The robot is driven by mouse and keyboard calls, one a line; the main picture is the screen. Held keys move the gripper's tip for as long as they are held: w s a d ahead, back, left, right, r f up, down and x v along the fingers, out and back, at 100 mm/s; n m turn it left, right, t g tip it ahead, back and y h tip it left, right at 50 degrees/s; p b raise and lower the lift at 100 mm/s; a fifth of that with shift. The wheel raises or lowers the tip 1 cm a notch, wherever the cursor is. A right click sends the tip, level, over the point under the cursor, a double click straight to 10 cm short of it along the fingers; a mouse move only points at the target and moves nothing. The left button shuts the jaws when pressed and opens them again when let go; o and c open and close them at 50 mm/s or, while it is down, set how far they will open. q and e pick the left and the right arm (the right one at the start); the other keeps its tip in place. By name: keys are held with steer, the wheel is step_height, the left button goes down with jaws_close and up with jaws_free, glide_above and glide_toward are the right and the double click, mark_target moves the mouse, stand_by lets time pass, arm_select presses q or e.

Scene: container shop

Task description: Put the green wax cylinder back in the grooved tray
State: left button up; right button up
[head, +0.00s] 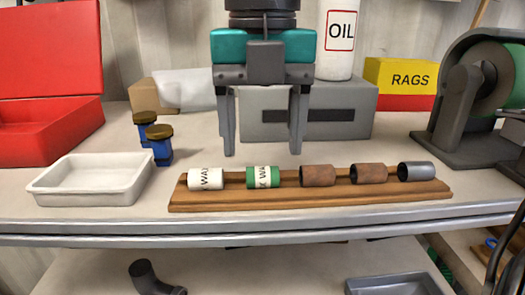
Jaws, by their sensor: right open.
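The green wax cylinder (250,178), with a white label band, lies on its side in the wooden grooved tray (310,199) near the front of the bench. A white wax cylinder (203,180) lies to its left. Two rusty brown cylinders (318,176) and a grey one (416,171) lie to its right. My right gripper (262,154) is open and empty, pointing down above the green cylinder. Its fingers appear on either side of that cylinder, apart from it. My left gripper does not show.
A white empty tray (90,188) and two blue brass-topped objects (158,150) stand left. A grey box (255,124), an OIL container (338,55) and a RAGS box (405,78) stand behind. A grinder-like machine (460,110) is right. A red case (50,120) is far left.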

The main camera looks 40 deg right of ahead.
mark_target(262, 170)
step_height(262, 170, up, 8)
steer(key=shift+r, duration=0.25)
stand_by(0.5)
